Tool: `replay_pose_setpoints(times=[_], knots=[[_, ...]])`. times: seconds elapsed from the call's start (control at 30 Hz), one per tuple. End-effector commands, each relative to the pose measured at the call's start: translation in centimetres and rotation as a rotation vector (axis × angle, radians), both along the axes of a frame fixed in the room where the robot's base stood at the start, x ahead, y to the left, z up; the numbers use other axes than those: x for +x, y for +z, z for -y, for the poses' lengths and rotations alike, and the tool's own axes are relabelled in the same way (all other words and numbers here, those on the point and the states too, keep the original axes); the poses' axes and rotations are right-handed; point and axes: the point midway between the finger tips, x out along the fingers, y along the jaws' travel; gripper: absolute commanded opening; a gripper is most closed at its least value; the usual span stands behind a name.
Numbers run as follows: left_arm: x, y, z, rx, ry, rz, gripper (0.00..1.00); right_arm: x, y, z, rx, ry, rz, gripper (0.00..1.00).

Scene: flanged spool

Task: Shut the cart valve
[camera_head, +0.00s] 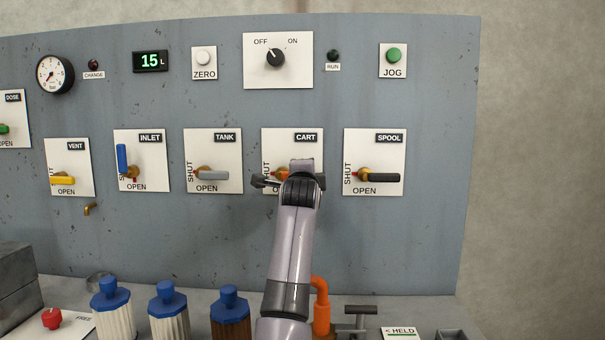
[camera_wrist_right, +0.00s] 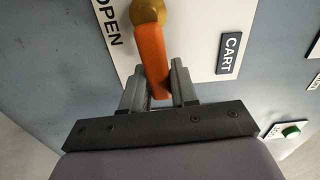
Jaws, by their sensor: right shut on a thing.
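The cart valve is on the white plate labelled CART (camera_head: 306,138). My right gripper (camera_head: 290,178) is at this valve in the head view and hides most of it. Only a bit of the orange lever (camera_head: 282,174) shows there. In the right wrist view, the orange lever (camera_wrist_right: 152,62) runs from its brass hub (camera_wrist_right: 150,12) down between the two fingers of the right gripper (camera_wrist_right: 158,90), which is shut on it. The lever lies roughly along the OPEN lettering, pointing to the panel's right. My left gripper is in neither view.
The tank valve's grey lever (camera_head: 214,175) and the spool valve's black lever (camera_head: 380,177) flank the cart valve. The inlet valve's blue lever (camera_head: 122,158) points up.

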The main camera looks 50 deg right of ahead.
Motion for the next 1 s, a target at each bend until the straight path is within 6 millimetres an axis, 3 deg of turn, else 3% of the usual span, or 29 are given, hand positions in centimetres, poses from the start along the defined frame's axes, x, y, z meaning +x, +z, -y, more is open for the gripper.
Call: replay_pose_setpoints(times=[0.7, 0.73, 0.8, 1.0], knots=[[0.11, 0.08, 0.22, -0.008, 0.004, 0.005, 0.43, 0.06, -0.79, -0.01, 0.061, 0.002, 0.060, 0.00], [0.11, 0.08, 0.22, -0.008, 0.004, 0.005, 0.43, 0.06, -0.79, -0.01, 0.061, 0.002, 0.060, 0.31], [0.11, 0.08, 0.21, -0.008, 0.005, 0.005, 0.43, 0.06, -0.77, -0.01, 0.061, 0.002, 0.060, 0.49], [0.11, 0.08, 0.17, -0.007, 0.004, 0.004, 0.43, 0.03, -0.62, 0.02, 0.056, 0.001, 0.061, 0.49]])
